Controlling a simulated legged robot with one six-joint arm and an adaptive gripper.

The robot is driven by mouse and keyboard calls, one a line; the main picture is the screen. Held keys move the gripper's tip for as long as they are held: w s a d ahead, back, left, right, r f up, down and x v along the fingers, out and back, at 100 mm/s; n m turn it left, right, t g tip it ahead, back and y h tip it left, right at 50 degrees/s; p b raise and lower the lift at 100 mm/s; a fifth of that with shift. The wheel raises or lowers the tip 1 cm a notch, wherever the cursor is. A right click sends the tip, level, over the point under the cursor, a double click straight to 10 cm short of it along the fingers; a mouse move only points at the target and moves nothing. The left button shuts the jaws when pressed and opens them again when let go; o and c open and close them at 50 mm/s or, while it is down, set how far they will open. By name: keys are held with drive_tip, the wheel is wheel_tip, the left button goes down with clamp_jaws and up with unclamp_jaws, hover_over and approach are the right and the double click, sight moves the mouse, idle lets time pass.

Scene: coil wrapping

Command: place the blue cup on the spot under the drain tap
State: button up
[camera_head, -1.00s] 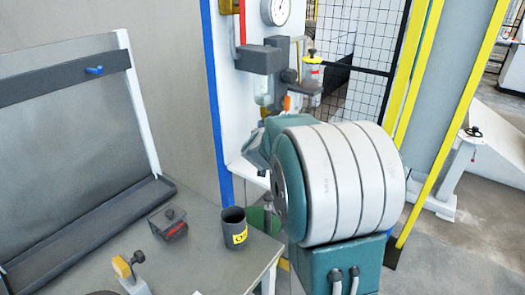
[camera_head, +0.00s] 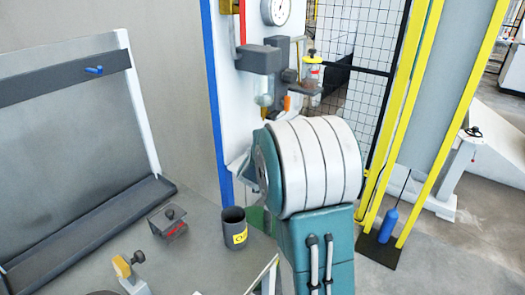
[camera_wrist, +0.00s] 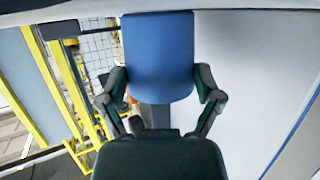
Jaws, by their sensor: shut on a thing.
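The blue cup (camera_wrist: 157,55) fills the upper middle of the wrist view, and my gripper (camera_wrist: 160,88) is shut on it, with one dark finger on each side. In the head view my own arm hides the gripper and the cup. The air unit with clear bowls (camera_head: 264,92) hangs on the white panel (camera_head: 227,100), above and behind my arm. The drain tap is too small to tell apart. The spot under it is mostly hidden behind my arm; only a pale ledge edge (camera_head: 234,168) shows.
A grey workbench (camera_head: 205,268) at lower left carries a dark mug with a yellow label (camera_head: 235,228), a small dark box (camera_head: 168,222) and a yellow-handled tool (camera_head: 124,266). Yellow posts (camera_head: 460,120) and a blue bottle (camera_head: 388,225) stand at right. A pressure gauge (camera_head: 276,10) is above.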

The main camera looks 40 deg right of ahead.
drive_tip(key=o, duration=0.8)
drive_tip(key=shift+c, duration=0.2)
